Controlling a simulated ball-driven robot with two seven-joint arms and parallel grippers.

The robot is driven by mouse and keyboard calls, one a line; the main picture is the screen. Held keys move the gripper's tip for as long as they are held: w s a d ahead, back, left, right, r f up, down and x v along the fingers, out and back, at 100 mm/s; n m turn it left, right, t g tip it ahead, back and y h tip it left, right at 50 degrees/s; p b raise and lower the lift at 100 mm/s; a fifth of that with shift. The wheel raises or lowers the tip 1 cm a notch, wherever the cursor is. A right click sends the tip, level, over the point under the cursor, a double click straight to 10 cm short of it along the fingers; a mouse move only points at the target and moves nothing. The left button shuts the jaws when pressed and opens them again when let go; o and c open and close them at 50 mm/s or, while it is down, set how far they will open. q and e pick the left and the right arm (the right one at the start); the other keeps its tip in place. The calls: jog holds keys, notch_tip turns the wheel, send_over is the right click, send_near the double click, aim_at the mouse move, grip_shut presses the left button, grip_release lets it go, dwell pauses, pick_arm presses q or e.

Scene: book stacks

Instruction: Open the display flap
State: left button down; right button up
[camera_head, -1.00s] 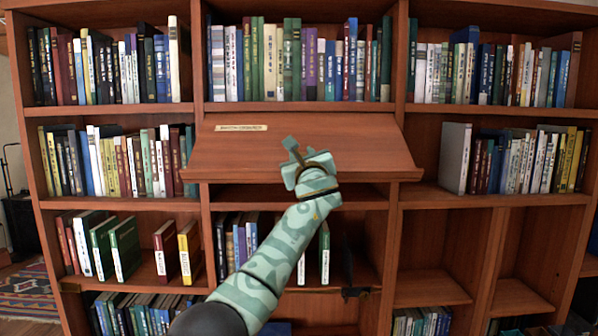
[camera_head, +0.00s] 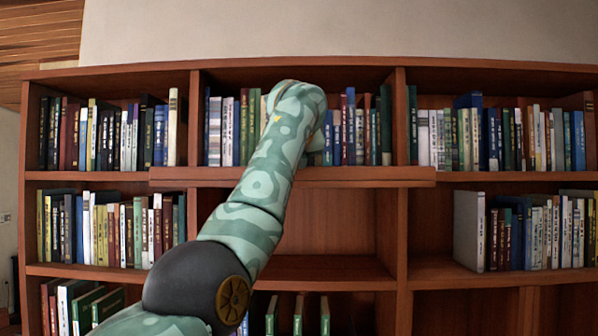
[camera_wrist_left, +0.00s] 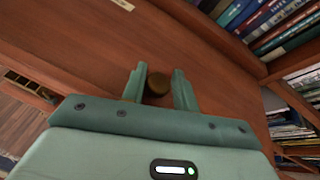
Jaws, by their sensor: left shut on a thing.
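The display flap (camera_head: 370,177) is a wide reddish-brown wooden panel in the middle bay. It is raised about level, seen nearly edge-on in the head view, with the compartment below it exposed. Its face (camera_wrist_left: 85,45) fills much of the left wrist view. A round dark brass knob (camera_wrist_left: 158,86) sits on that face. My left gripper (camera_wrist_left: 160,88) is shut on the knob, with one finger at each side. In the head view my raised left arm covers the gripper and knob. My right gripper is not in view.
Rows of books (camera_head: 355,130) stand on the shelf just above the flap. More books (camera_head: 110,230) fill the left bay, and a pale upright book (camera_head: 468,230) stands at the right. The compartment (camera_head: 340,225) under the flap looks empty where visible.

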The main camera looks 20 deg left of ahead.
pick_arm(q)
jog(key=shift+w+d, duration=0.1)
jog(key=c, duration=1.3)
grip_release()
jog(key=shift+o, duration=0.9)
jog(key=shift+w, duration=0.15)
jog(key=shift+w+f, duration=0.1)
jog(key=shift+w, duration=0.2)
jog(key=shift+s+d, duration=0.15)
jog(key=shift+s, duration=0.3)
jog(key=b+v, duration=0.5)
jog(key=v, duration=1)
jog(key=shift+r+b, duration=0.25)
jog(key=shift+b, duration=0.15)
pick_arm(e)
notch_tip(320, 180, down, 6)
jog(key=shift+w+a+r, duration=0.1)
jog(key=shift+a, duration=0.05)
pick_arm(q)
jog(key=shift+s, duration=0.1)
